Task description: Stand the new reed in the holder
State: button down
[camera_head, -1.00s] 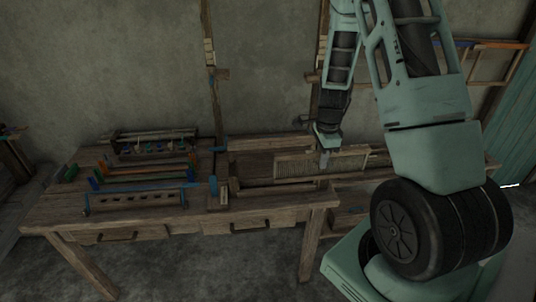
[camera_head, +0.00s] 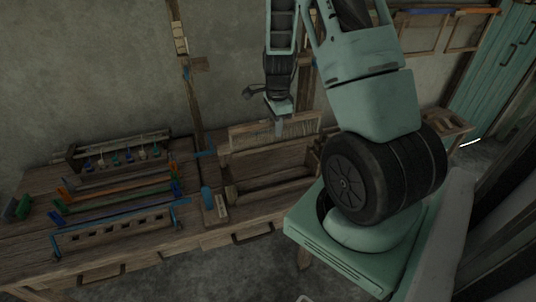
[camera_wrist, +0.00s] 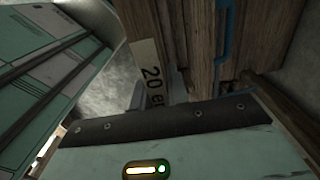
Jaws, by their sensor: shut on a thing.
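The reed (camera_head: 300,130) is a long pale wooden frame with fine upright teeth. In the head view my gripper (camera_head: 279,127) is shut on it near its middle, and it hangs roughly level above the right part of the bench. In the wrist view the gripper fingers (camera_wrist: 160,90) are beside a wooden piece with a pale label (camera_wrist: 150,72) reading "20" and more. The fingers hide part of that label. I cannot tell for sure which fixture is the holder; a slotted wooden rail with blue ends (camera_head: 120,232) stands at the front left of the bench.
Below the reed is an open wooden frame (camera_head: 262,190) on the bench (camera_head: 225,232). Several coloured bars (camera_head: 118,190) and a rack with small hanging pieces (camera_head: 118,153) lie to the left. A tall wooden post (camera_head: 190,90) rises behind.

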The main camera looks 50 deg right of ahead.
notch_tip(320, 180, down, 16)
jog(key=b, duration=0.8)
jog(key=shift+s+f, duration=0.2)
jog(key=shift+f, duration=0.05)
jog(key=shift+f+b, duration=1.8)
jog(key=shift+f, duration=0.35)
jog(key=c, duration=1.3)
grip_release()
jog(key=shift+r, duration=0.1)
